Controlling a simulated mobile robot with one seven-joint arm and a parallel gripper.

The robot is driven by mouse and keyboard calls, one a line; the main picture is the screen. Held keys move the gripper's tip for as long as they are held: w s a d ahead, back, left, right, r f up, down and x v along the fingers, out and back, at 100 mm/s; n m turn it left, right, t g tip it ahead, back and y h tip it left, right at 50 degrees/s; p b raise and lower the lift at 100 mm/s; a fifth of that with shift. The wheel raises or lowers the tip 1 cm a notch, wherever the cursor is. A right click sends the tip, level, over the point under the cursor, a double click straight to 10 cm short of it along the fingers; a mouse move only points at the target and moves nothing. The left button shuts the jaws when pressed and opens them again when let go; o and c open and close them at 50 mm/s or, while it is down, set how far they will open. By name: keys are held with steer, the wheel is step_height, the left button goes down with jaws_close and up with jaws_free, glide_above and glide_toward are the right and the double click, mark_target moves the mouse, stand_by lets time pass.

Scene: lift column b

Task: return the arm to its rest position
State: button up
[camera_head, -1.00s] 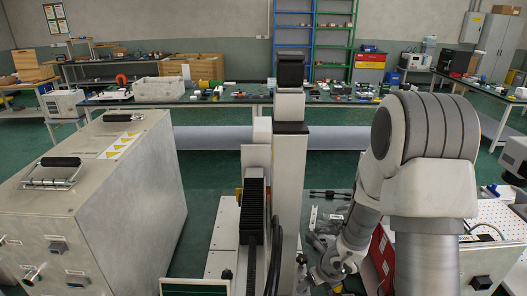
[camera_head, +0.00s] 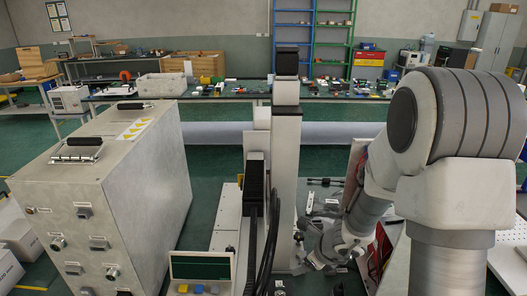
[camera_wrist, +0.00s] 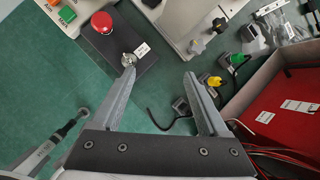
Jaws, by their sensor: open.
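My arm (camera_head: 450,195) stands bent at the right of the head view. Its shoulder link is large in front and its forearm reaches down and away to the lower middle. My gripper (camera_wrist: 160,76) shows in the wrist view with its two fingers well apart. Nothing is between the fingers. They point over the green floor towards a dark plate with a red mushroom button (camera_wrist: 101,22). In the head view I cannot make out the fingers clearly.
A large metal cabinet (camera_head: 100,190) stands at the left. A pale upright column (camera_head: 287,180) stands in the middle. An open red case (camera_wrist: 285,105) with red wires lies close right of the gripper. A cluttered bench (camera_head: 235,96) is behind.

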steer(key=s+a+r+n+y, duration=0.1)
steer(key=s+a+r+n, duration=0.2)
steer(key=r+n, duration=0.5)
steer(key=s+a+r+n+y, duration=0.1)
steer(key=s+a+r+n, duration=0.2)
steer(key=r+n, duration=0.45)
steer(key=s+d+r+n+h, duration=0.2)
steer(key=s+d+r+n, duration=0.2)
steer(key=s+n, duration=0.2)
steer(key=s+d+r+n+h, duration=0.3)
steer(key=s+d+r+n, duration=0.1)
steer(key=s, duration=0.5)
steer(key=shift+d+r+n, duration=0.35)
steer(key=shift+r+n, duration=0.35)
steer(key=shift+n, duration=0.15)
